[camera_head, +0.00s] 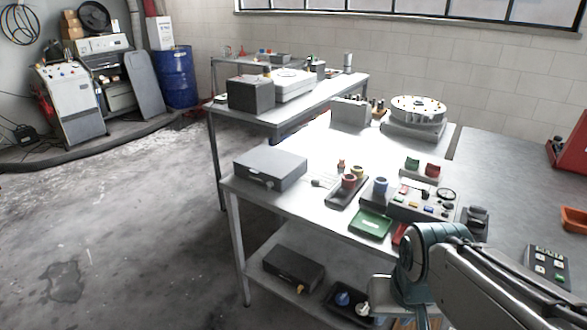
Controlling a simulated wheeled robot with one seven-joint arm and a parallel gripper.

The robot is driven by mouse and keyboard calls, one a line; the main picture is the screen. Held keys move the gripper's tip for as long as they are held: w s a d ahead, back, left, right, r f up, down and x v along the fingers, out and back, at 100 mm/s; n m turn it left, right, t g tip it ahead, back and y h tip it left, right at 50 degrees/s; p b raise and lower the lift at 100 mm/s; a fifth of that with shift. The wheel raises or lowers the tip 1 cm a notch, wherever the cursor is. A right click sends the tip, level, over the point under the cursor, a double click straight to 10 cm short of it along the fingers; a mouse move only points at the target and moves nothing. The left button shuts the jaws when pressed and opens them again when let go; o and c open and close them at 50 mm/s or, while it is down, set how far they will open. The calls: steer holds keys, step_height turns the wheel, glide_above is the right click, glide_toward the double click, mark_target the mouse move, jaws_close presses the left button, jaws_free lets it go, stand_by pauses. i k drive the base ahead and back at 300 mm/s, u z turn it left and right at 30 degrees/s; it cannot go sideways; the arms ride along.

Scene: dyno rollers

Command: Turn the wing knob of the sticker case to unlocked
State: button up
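Two closed boxes could be the sticker case; no sticker is clear enough to tell which. A grey case (270,168) lies on the left end of the near table, with a small light fitting low on its front. A dark case (294,268) lies on the shelf below, with a small orange-yellow knob (300,288) at its front edge. The knob's shape and lock position are too small to read. My arm reaches in from the lower right and bends down near the table's front edge, right of both cases. I cannot make out its fingers.
Rollers, a green tray (370,224) and a button panel (422,201) crowd the near table (232,184) right of the grey case. A dark tray (340,306) with small parts lies on the shelf, right of the dark case. The floor (130,230) to the left is open.

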mark_target(270, 185)
steer(key=u, duration=0.25)
steer(key=i, duration=0.9)
steer(key=u, duration=0.55)
